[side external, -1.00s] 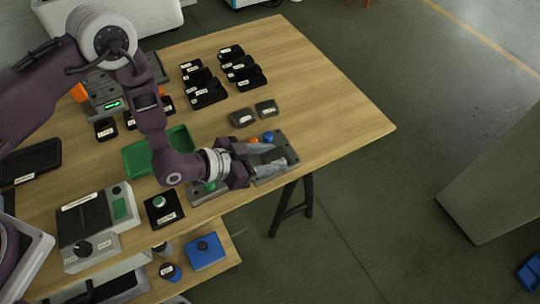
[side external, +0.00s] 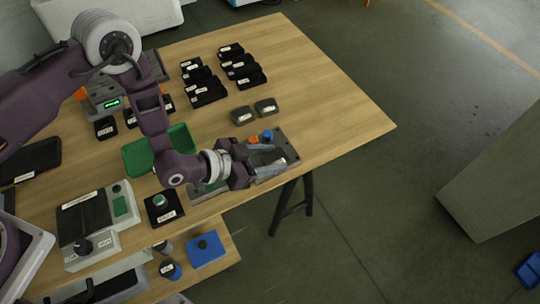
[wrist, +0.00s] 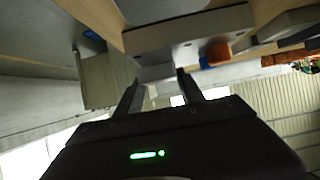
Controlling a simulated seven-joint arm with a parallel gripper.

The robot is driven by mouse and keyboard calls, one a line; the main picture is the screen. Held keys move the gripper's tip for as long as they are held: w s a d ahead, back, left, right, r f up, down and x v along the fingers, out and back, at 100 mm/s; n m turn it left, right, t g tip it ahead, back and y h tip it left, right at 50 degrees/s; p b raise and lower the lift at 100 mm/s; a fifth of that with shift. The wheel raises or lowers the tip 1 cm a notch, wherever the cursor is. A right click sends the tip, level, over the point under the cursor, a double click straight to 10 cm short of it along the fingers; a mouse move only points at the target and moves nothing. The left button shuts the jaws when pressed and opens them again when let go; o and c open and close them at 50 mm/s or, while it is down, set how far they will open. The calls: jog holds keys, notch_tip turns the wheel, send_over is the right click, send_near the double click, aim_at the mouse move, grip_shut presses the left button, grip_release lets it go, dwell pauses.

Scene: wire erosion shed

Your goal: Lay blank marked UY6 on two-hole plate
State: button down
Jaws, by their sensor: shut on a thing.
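My gripper (side external: 276,160) is low over a grey fixture plate (side external: 287,142) at the table's front edge. Its two fingers stand apart, shut on a dark grey piece that looks like a blank and is hard to make out between them; no mark on it can be read. In the wrist view the fingers (wrist: 157,78) point towards a grey block (wrist: 190,33) with small holes. Whether the held piece touches the plate cannot be told. Two grey blanks with white labels, a left one (side external: 242,116) and a right one (side external: 266,107), lie on the table behind; their labels are too small to read.
An orange knob (side external: 253,139) and a blue knob (side external: 267,136) stand by the plate. Black labelled blocks (side external: 207,92) stand in rows farther back. The table's right side is clear.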

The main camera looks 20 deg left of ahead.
jog(key=shift+f, duration=0.15)
jog(key=shift+c, duration=2)
grip_release()
jog(key=shift+f, duration=0.1)
jog(key=shift+r, duration=3.55)
